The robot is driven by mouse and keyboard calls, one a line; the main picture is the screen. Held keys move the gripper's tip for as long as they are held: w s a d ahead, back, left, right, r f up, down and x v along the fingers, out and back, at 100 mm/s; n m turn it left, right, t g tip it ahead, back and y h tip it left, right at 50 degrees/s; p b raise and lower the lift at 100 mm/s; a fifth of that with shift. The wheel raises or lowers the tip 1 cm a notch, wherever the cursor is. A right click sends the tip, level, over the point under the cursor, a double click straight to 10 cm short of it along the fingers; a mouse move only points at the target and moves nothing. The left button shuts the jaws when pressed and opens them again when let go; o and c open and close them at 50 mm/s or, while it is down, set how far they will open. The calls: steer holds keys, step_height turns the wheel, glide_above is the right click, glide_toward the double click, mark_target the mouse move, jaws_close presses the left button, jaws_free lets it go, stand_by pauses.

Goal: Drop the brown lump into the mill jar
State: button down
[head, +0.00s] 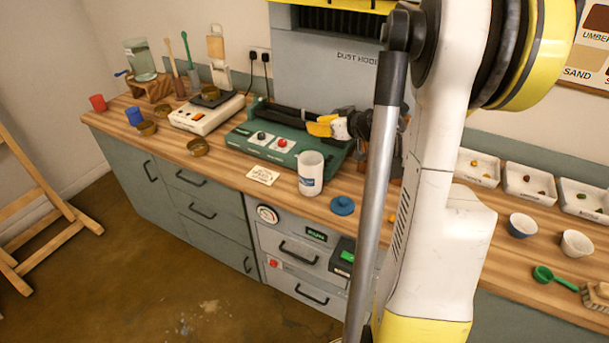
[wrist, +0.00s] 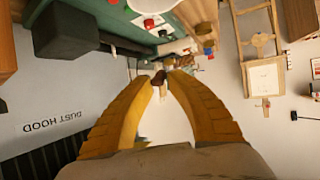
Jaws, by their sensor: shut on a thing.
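The white mill jar (head: 311,175), with a blue label, stands upright on the counter in front of the green roller machine (head: 270,142). My gripper (head: 310,128), with yellow fingers, is above the machine, higher in the picture than the jar and apart from it. In the wrist view my gripper (wrist: 165,76) is shut on a small dark brown lump (wrist: 158,78) at its fingertips. The lump cannot be made out in the head view. The inside of the jar is hidden.
A blue lid (head: 343,206) lies right of the jar, and a card (head: 262,175) lies left. The grey dust hood (head: 325,75) stands behind the machine. Small brass bowls (head: 198,147) and a white scale (head: 205,113) are further left. White sample trays (head: 530,184) stand at right.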

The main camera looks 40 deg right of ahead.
step_height(320, 180, down, 5)
steer(key=b, duration=0.3)
steer(key=shift+f, duration=0.2)
steer(key=c, duration=1.2)
jaws_free()
steer(key=shift+c, duration=0.2)
steer(key=shift+s+r, duration=0.1)
steer(key=shift+s, duration=0.05)
steer(key=v, duration=1.1)
steer(key=shift+s, duration=0.35)
steer(key=shift+r, duration=0.15)
steer(key=w+a+g+y+b, duration=0.1)
steer(key=w+a+g+y, duration=0.1)
steer(key=a, duration=1)
steer(key=s+a+f+g+h+b, duration=0.1)
steer(key=s+a, duration=0.4)
steer(key=a, duration=0.6)
steer(key=s+a+f+g+h, duration=0.1)
steer(key=s+a+f+g, duration=0.1)
steer(key=s+a, duration=0.4)
steer(key=a, duration=0.5)
steer(key=shift+s+a+f+g+b, duration=0.15)
steer(key=shift+a+f+g+b, duration=0.1)
steer(key=shift+f+g+b, duration=0.1)
